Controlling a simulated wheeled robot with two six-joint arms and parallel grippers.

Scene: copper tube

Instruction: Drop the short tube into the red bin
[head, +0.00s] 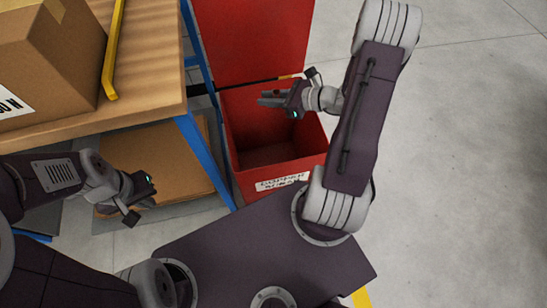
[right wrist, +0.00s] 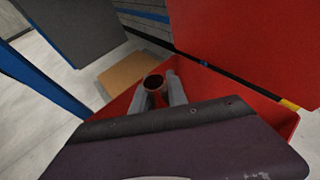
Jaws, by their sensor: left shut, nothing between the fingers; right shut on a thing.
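My right gripper (head: 264,98) is over the bin's opening. In the right wrist view, it is shut on the short copper tube (right wrist: 154,85), whose round open end shows between the fingers. The red bin's edge (right wrist: 118,106) also shows there, around and below the gripper. The tube cannot be made out in the head view. My left gripper (head: 143,187) is shut and empty, left of the bin; its fingers are hard to see.
A wooden-topped workbench (head: 150,85) with blue legs stands left of the bin. It bears a cardboard box (head: 50,55) and a yellow bar (head: 112,50). A brown board (head: 160,165) lies below it. The floor (head: 465,150) on the right is clear.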

